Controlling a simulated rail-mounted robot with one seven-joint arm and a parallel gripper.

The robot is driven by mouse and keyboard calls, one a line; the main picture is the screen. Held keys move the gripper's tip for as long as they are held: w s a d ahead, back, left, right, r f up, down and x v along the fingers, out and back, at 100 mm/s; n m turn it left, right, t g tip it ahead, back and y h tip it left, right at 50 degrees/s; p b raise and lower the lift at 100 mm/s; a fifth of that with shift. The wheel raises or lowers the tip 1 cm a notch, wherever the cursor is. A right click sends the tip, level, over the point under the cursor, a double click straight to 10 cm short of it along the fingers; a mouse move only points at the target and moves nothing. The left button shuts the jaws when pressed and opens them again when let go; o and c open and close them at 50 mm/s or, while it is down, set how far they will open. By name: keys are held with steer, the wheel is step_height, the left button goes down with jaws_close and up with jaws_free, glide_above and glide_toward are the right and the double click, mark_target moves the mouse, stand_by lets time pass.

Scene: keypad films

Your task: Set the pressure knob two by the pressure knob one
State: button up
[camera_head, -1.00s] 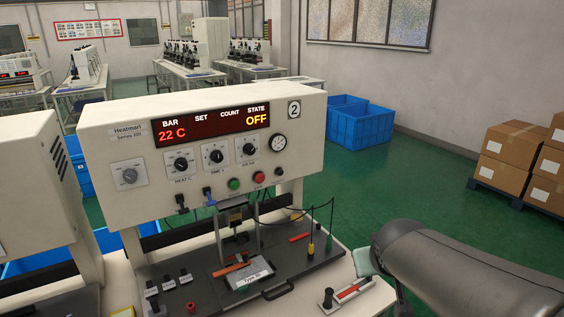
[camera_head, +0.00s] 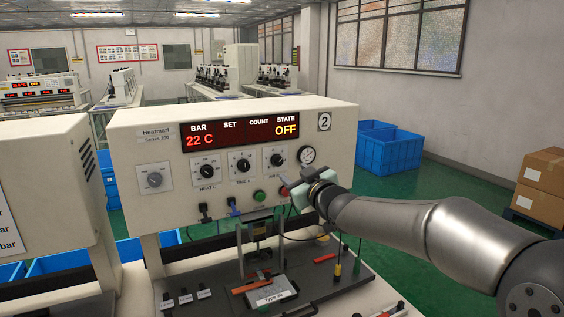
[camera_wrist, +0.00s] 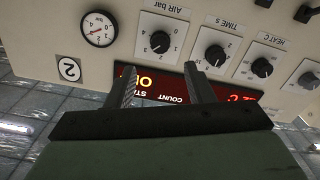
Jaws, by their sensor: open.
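The heat press marked 2 (camera_head: 130,135) faces me; its red display (camera_head: 240,134) reads 22 C and OFF. Its black AIR bar knob (camera_head: 276,160) is the rightmost dial below the display; it also shows upside down in the wrist view (camera_wrist: 160,42). I cannot read its setting surely. My gripper (camera_head: 285,187) is open and empty, below and right of that knob in the head view. In the wrist view the fingertips (camera_wrist: 160,70) point towards the panel, apart from the knob. The left machine (camera_head: 50,165) shows partly; no pressure knob on it is visible.
A round gauge (camera_head: 307,155) is right of the knob, and it shows in the wrist view (camera_wrist: 98,28). The TIME S knob (camera_head: 243,165) and HEAT C knob (camera_head: 207,171) are to the left. A green button (camera_head: 259,195) is below. Blue crates (camera_head: 390,150) stand behind.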

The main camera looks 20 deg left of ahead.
mark_target(279, 162)
steer(key=p+x, duration=0.2)
steer(key=x, duration=0.6)
steer(key=shift+w+a+p, duration=0.3)
steer(key=shift+w+a, duration=0.1)
steer(key=shift+a, duration=0.05)
steer(key=shift+f, duration=0.1)
steer(key=c, duration=1)
